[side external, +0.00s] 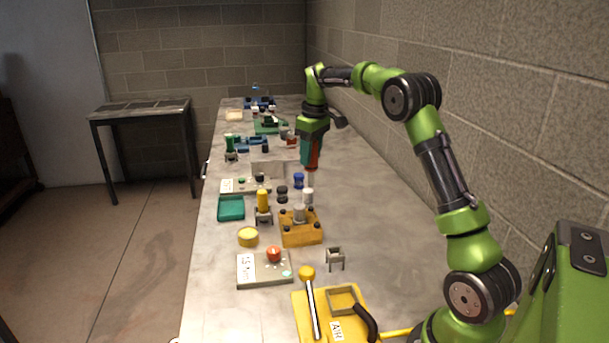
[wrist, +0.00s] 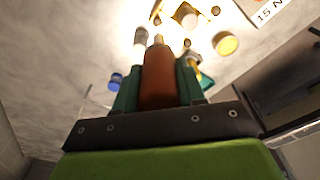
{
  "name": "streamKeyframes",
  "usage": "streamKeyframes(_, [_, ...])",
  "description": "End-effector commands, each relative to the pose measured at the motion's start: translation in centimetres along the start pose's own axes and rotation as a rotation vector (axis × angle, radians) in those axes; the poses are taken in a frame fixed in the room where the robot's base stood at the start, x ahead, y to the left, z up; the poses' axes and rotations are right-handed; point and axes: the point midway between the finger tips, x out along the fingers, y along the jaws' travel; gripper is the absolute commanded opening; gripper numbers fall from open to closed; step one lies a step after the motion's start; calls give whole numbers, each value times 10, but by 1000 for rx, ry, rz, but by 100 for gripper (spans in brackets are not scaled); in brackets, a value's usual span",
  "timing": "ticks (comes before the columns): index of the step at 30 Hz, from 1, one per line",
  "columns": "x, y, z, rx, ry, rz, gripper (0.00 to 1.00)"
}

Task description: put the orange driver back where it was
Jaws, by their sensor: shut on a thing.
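My gripper (side external: 311,164) is shut on the orange driver (side external: 315,156) and holds it in the air over the right part of the long table. In the wrist view the orange driver (wrist: 158,82) stands between the two teal fingers, its tip pointing away from the camera. A small grey stand (side external: 335,254) at the near right of the table is empty. A similar stand (side external: 264,217) holds a yellow driver (side external: 262,199), and another farther back (side external: 231,157) holds a green driver (side external: 230,143).
An orange block with a grey post (side external: 300,232), a panel with a red knob (side external: 264,270), a teal tray (side external: 231,208) and a yellow round piece (side external: 248,237) crowd the middle left. A yellow base (side external: 312,330) lies at the front. The table's right strip (side external: 365,225) is clear.

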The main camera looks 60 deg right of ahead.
Motion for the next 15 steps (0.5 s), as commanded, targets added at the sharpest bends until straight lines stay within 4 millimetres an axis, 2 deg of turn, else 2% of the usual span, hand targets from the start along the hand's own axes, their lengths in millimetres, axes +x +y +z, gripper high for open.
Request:
streamKeyframes(3, [-21, -12, 1, -18, 29, 8, 9])
streamKeyframes(7, [-35, -38, 22, -42, 33, 3, 9])
streamKeyframes(11, [-36, -64, 54, -51, 30, 0, 9])
streamKeyframes(15, [-28, -88, 91, -50, 24, -3, 9])
